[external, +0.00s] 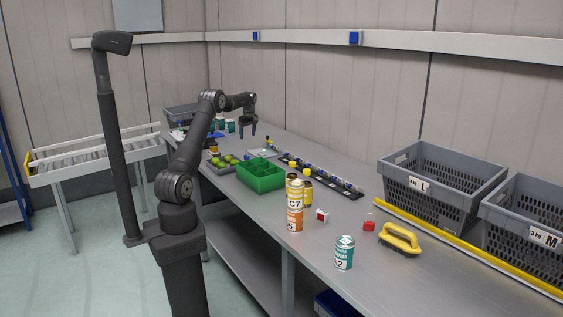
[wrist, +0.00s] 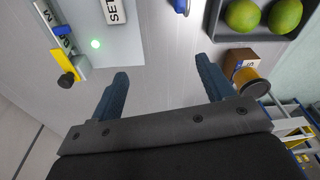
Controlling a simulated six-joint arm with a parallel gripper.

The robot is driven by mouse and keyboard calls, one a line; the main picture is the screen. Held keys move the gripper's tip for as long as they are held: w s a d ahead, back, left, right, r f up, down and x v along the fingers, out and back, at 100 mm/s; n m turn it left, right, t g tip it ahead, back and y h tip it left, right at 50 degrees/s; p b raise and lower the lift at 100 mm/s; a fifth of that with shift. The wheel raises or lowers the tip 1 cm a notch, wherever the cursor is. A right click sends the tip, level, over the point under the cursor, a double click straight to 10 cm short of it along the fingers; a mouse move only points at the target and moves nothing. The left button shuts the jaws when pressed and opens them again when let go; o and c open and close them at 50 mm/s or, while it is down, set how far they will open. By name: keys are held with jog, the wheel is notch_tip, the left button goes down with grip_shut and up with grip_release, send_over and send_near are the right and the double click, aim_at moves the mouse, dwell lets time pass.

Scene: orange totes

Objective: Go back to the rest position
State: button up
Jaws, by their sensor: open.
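My gripper (external: 248,130) is at the end of my outstretched arm, above the far part of the grey workbench (external: 300,262). In the wrist view my gripper (wrist: 160,85) shows two dark blue fingers spread apart with nothing between them. It is open and empty. The fingers point toward the bench top, and they look apart from the things around them. No rest position is marked in either view.
Grey crates (external: 440,182) line the right. A roller conveyor (external: 95,160) stands left.

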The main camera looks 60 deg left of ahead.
jog(key=a+f, duration=0.2)
jog(key=a, duration=0.1)
jog(key=s+a+f, duration=0.1)
jog(key=a+f, duration=0.1)
jog(key=a, duration=0.2)
jog(key=a+f, duration=0.3)
jog(key=shift+s+a+f, duration=0.1)
jog(key=shift+s+a, duration=0.25)
jog(key=shift+a, duration=0.05)
